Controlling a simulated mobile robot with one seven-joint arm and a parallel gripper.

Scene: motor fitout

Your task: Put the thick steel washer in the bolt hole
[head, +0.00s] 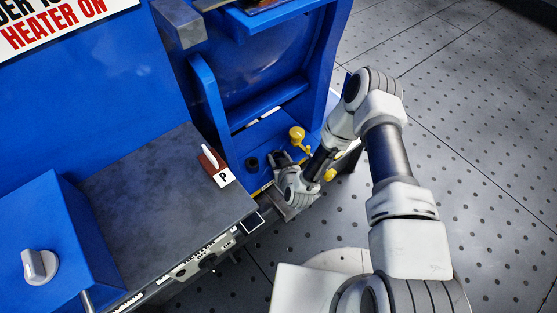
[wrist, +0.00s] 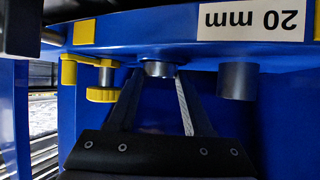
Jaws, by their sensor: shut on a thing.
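In the wrist view, my gripper (wrist: 160,76) is shut on a short round grey metal piece (wrist: 158,68), which looks like the thick steel washer. The piece is close against the blue fixture (wrist: 185,56); I cannot tell whether it touches. In the head view, my gripper (head: 279,164) reaches down into the blue frame, and its own wrist hides most of the fingers and the piece. I cannot make out the bolt hole in either view.
A dark cylinder (wrist: 238,80) stands right of the fingertips in the wrist view, below a "20 mm" label (wrist: 251,19). A yellow knob (wrist: 102,94) is on their left.

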